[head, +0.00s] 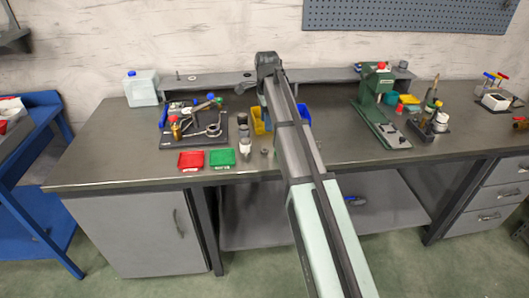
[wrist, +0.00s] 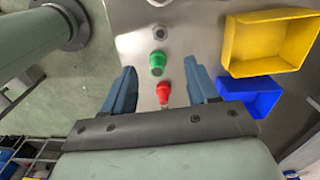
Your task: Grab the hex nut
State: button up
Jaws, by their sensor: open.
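A small grey ring-like piece, which looks like the hex nut (wrist: 160,34), lies on the grey bench top in the wrist view, above the fingertips in the picture. A small grey piece that seems to be the same nut (head: 264,152) shows near the bench's front edge in the head view. My gripper (wrist: 160,64) is open, its two blue fingers apart, with nothing held. A green piece (wrist: 157,62) shows between the fingertips and a red piece (wrist: 163,92) nearer the palm, both apart from the fingers. My arm hides the gripper in the head view.
A yellow bin (wrist: 270,42) and a blue bin (wrist: 252,95) stand right of the fingers in the wrist view. Left of the nut in the head view are a bottle (head: 244,147), a green tray (head: 222,158) and a red tray (head: 191,160).

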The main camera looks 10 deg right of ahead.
aim_at(265, 149)
jog(key=f, duration=1.2)
jog(key=shift+w+a+f, duration=0.1)
jog(key=shift+a+f, duration=0.05)
jog(key=shift+a, duration=0.05)
jog(key=shift+c, duration=0.3)
grip_shut()
